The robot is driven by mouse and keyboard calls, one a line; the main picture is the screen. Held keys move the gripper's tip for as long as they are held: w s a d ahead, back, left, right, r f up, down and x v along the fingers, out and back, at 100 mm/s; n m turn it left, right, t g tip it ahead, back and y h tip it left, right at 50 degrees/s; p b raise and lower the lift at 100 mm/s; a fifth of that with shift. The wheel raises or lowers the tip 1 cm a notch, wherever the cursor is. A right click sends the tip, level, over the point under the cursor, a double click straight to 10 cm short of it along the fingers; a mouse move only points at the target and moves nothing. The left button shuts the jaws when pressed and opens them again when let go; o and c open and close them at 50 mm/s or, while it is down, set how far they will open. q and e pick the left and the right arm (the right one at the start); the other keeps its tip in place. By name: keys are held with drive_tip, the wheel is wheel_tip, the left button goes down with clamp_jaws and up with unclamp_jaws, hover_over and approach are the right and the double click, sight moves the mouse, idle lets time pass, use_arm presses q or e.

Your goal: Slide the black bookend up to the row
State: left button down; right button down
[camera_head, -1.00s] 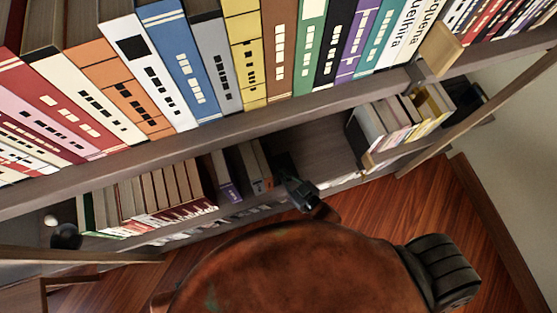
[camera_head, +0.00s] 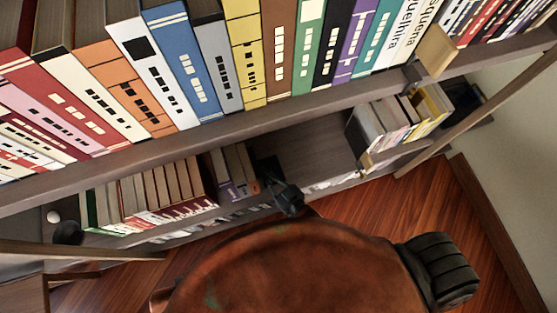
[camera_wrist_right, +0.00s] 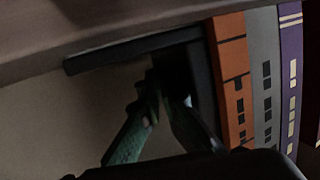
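The black bookend (camera_wrist_right: 200,85) stands on the lower shelf. In the right wrist view its upright plate appears to rest against the orange book (camera_wrist_right: 231,75), and its flat foot (camera_wrist_right: 115,52) reaches left. In the head view the bookend (camera_head: 267,169) is dark and partly hidden, right of the short row of grey, purple and orange books (camera_head: 234,172). My right gripper (camera_head: 288,197) is at the bookend's right side. In the wrist view its fingertips (camera_wrist_right: 163,90) are close together beside the upright; contact is too dark to tell. My left gripper is not in view.
A longer row of books (camera_head: 150,195) stands left on the same shelf. Bare shelf (camera_head: 318,152) lies right of the bookend, up to another book group (camera_head: 400,120). The upper shelf (camera_head: 200,145) with its large books overhangs. A dark round object (camera_head: 67,233) sits at the left.

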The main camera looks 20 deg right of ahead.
drive_tip(key=shift+a, duration=0.4)
